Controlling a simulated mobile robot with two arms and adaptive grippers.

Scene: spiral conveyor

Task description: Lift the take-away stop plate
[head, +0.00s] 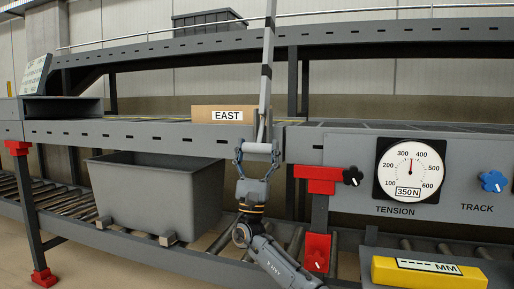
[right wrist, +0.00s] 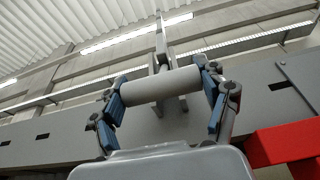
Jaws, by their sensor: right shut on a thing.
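My right gripper (head: 258,155) is shut on a light grey round handle (head: 259,147) at the front of the grey conveyor, below the EAST box. In the right wrist view, the blue-padded fingers of the gripper (right wrist: 160,90) close on the two ends of the handle (right wrist: 145,88). A tall, narrow grey bar (head: 266,85) with dark bands rises above the handle and leaves the top of the head view. I take the bar and handle to be the stop plate; a wider plate face cannot be made out. My left gripper is not in view.
A cardboard box marked EAST (head: 222,114) sits on the belt just left of the bar. A grey tote (head: 155,190) stands on lower rollers. To the right are a red bracket (head: 318,175), a tension dial (head: 409,170) reading near 350 N and a yellow block (head: 430,272).

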